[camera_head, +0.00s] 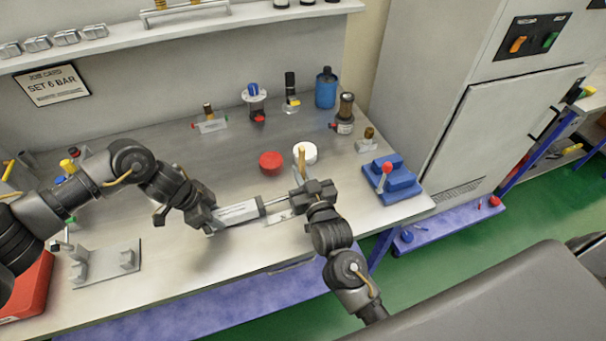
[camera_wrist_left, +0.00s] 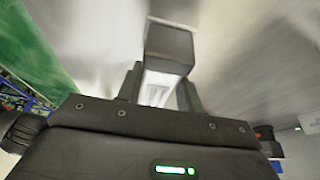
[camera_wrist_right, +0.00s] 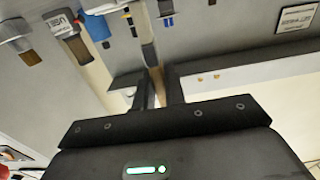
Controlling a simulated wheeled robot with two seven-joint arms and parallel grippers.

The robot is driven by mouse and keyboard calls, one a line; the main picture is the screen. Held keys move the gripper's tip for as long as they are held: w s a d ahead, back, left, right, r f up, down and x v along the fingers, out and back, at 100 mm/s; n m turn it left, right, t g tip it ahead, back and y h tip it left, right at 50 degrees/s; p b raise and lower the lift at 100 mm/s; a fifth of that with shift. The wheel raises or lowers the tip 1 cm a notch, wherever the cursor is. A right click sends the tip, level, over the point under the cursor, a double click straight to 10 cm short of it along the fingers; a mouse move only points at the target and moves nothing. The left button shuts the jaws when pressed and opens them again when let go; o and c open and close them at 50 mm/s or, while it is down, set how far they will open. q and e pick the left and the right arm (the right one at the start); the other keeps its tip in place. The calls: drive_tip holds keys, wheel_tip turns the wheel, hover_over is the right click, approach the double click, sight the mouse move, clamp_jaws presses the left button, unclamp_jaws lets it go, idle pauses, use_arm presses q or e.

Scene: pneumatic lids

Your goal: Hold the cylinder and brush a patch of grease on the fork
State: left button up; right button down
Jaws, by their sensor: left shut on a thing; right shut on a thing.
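The cylinder (camera_head: 238,213), a pale body with a label and a dark end cap, lies level over the bench front with its bright rod pointing right. My left gripper (camera_head: 208,218) is shut on the cylinder's left part; in the left wrist view the pale body (camera_wrist_left: 158,90) is between the fingers, with a dark end block (camera_wrist_left: 170,45) beyond.
A white round pot (camera_head: 311,153) and a red round piece (camera_head: 271,163) sit behind my right gripper. A blue block fixture with a red-knobbed lever (camera_head: 396,177) stands right. A grey bracket plate (camera_head: 108,263) lies front left. Several fittings and a blue canister (camera_head: 326,90) line the back.

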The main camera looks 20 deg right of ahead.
drive_tip(key=shift+w, duration=0.25)
drive_tip(key=shift+w+f, duration=0.15)
drive_tip(key=shift+w, duration=0.2)
drive_tip(key=shift+s, duration=0.2)
drive_tip(key=shift+s, duration=0.35)
drive_tip(key=shift+s, duration=0.1)
drive_tip(key=shift+s+r, duration=0.2)
drive_tip(key=shift+s, duration=0.2)
drive_tip(key=shift+w, duration=0.1)
drive_tip(key=shift+w+f, duration=0.1)
drive_tip(key=shift+w, duration=0.35)
drive_tip(key=shift+w, duration=0.15)
